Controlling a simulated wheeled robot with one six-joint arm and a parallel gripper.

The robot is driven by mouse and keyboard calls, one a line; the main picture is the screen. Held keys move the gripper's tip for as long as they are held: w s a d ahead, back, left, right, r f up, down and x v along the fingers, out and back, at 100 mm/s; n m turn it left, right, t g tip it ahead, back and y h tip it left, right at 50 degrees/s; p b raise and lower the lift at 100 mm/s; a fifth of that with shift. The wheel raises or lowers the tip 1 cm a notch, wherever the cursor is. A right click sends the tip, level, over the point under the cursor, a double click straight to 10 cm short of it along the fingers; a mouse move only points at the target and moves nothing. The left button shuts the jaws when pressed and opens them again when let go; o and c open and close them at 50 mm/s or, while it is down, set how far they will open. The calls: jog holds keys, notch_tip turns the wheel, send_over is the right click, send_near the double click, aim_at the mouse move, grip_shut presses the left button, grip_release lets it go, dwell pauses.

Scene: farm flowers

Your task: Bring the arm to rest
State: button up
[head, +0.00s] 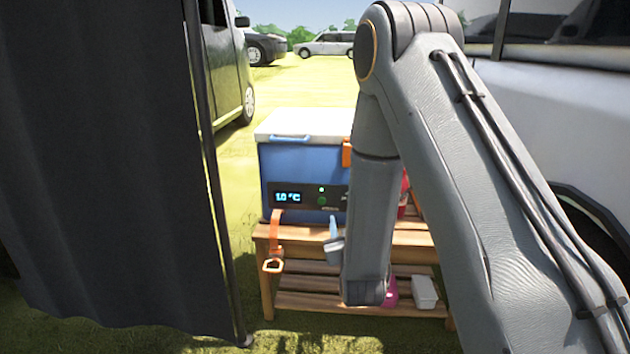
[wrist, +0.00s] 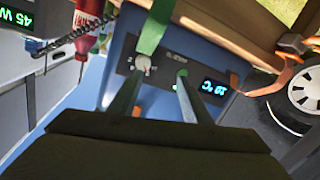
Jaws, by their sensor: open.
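My arm (head: 372,180) reaches forward over a wooden bench and bends down in front of a blue cooler box (head: 300,165). In the head view only a small part of my gripper (head: 333,222) shows, left of the forearm, low before the cooler. In the wrist view, turned nearly upside down, my gripper (wrist: 157,88) is open with nothing between its two fingers. The fingers point at the cooler's dark control panel (wrist: 163,68), which has a round knob (wrist: 143,63) and a lit temperature display (wrist: 214,86). Contact with the panel cannot be told.
The slatted bench (head: 415,238) carries the cooler. An orange hook (head: 273,265) hangs at its front left; a white box (head: 424,292) and a pink item (head: 391,291) are on the lower shelf. A dark curtain (head: 100,150) closes the left; a white vehicle (head: 560,110) stands right.

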jog(key=s+a+r+n+g+y, duration=0.1)
jog(key=s+a+r+g+y, duration=0.1)
jog(key=s+a+g, duration=0.45)
jog(key=s+a+r+n+g+y, duration=0.1)
jog(key=s+a+r+g+y, duration=0.15)
jog(key=s+a, duration=0.7)
jog(key=s+r+n+g+h, duration=0.1)
jog(key=s+r+g, duration=0.25)
jog(key=s, duration=0.95)
jog(key=s+r+n+g, duration=0.1)
jog(key=s+r+g, duration=0.3)
jog(key=s, duration=1)
jog(key=d+r+m+h+p, duration=0.1)
jog(key=d+r+m+p, duration=0.2)
jog(key=d+r+p, duration=0.7)
jog(key=d+r+m+h+p, duration=0.1)
jog(key=d+r+m+p, duration=0.2)
jog(key=d+r+p, duration=0.7)
notch_tip(320, 180, up, 6)
jog(key=g+p, duration=0.1)
jog(key=p, duration=1.6)
jog(key=shift+r, duration=0.2)
